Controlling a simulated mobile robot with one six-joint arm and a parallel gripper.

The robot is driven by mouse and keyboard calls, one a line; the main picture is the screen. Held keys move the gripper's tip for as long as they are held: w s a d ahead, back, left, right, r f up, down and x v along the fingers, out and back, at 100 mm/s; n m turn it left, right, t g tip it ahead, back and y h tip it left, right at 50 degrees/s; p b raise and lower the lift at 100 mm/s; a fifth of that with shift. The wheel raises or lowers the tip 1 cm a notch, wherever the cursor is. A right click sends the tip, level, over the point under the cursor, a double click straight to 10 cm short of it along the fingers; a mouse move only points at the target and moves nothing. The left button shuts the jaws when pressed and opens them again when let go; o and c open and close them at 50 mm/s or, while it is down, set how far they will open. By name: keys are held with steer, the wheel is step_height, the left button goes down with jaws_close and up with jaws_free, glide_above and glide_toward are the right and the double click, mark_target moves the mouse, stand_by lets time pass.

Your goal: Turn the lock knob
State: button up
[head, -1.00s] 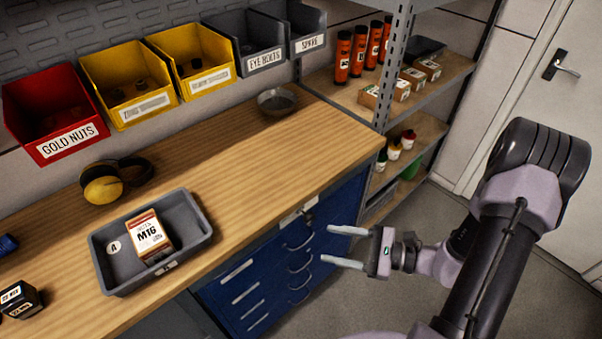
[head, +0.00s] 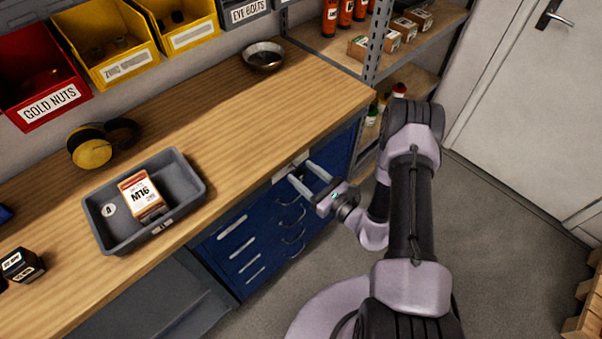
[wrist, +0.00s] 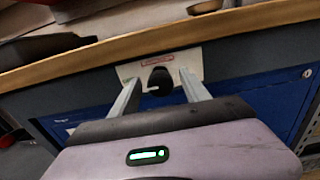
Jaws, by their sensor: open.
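The lock knob (wrist: 160,80) is a small black knob on a pale plate (wrist: 131,70) with a red-lettered label, set under the bench's front edge at the top of the blue drawer cabinet. In the wrist view my gripper (wrist: 158,83) is open, with one finger on each side of the knob; whether they touch it I cannot tell. In the head view my gripper (head: 301,172) reaches to the cabinet front just below the bench edge.
The wooden bench top (head: 235,140) overhangs just above the knob. The blue drawers (head: 262,238) have protruding handles below. A grey tray (head: 185,185) holding an M16 box (head: 141,196) stands on the bench. A metal shelf rack (head: 377,40) is at the right; the floor in front is open.

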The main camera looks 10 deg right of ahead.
steer(key=shift+w+a, duration=0.35)
steer(key=shift+w, duration=0.3)
jaws_close()
